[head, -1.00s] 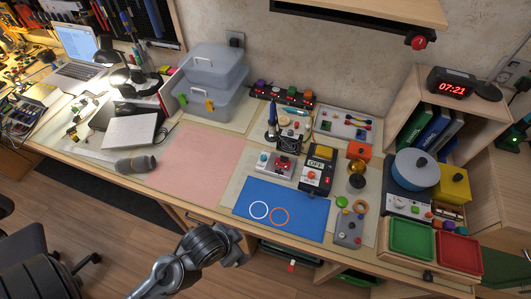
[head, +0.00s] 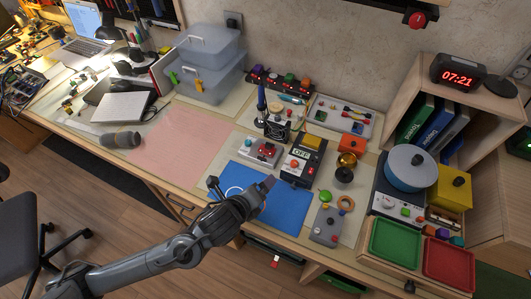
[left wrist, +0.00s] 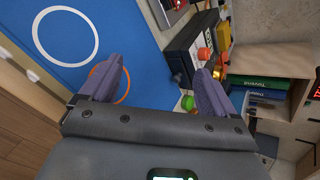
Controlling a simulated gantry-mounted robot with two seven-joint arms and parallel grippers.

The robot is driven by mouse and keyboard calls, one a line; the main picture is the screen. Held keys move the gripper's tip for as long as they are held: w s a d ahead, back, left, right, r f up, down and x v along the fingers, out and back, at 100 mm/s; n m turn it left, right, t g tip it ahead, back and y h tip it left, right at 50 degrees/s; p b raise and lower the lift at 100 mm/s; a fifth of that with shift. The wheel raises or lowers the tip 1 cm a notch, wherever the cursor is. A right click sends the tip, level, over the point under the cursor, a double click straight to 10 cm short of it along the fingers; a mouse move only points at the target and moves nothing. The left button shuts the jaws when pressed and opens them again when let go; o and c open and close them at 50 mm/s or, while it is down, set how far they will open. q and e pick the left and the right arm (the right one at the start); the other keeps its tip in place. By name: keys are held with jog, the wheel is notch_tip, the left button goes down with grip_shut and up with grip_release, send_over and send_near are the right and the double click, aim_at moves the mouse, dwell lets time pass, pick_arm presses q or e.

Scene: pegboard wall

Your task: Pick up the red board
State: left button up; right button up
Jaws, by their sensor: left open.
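The red board (head: 267,149) is a small red piece on a pale grey block, just behind the blue mat (head: 290,206) in the head view. Part of a red piece on a grey block, apparently the same one, shows at the top edge of the left wrist view (left wrist: 170,6). My left gripper (head: 239,185) is over the blue mat, in front of the red board and apart from it. Its two fingers are spread and empty in the left wrist view (left wrist: 158,80). The orange ring on the mat is mostly hidden behind it. My right gripper is out of sight.
Right of the red board stands a black and yellow meter (head: 302,160). A black stand with a blue-handled tool (head: 272,125) is behind it. A grey box with knobs (head: 327,225) is right of the mat. The pink mat (head: 180,145) at left is clear.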

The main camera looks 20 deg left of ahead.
aim_at(267, 146)
pick_arm(q)
jog(key=w+a+m, duration=0.1)
jog(key=w+m, duration=0.1)
jog(key=m, duration=0.1)
jog(key=w+a+m+t+b, duration=0.1)
jog(key=w+m, duration=0.1)
jog(key=m, duration=0.1)
jog(key=w+a+r+m+t+b, duration=0.1)
jog(key=w+m, duration=0.1)
jog(key=m, duration=0.1)
jog(key=shift+a, duration=0.4)
jog(key=shift+w+a+r+m+t, duration=0.1)
jog(key=shift+w+a+m+t, duration=0.05)
jog(key=shift+w+m+t, duration=0.3)
jog(key=shift+m+y, duration=0.3)
jog(key=shift+m, duration=0.05)
jog(key=x, duration=0.5)
jog(key=shift+w+a+b, duration=0.1)
jog(key=shift+w+b, duration=0.1)
jog(key=shift+b, duration=0.15)
jog(key=shift+f+b+x, duration=0.2)
jog(key=shift+b+x, duration=0.2)
jog(key=shift+x, duration=0.75)
jog(key=shift+f+b+x, duration=0.25)
jog(key=shift+b+x, duration=0.15)
jog(key=shift+x, duration=0.75)
jog(key=shift+w, duration=0.25)
jog(key=c, duration=1.1)
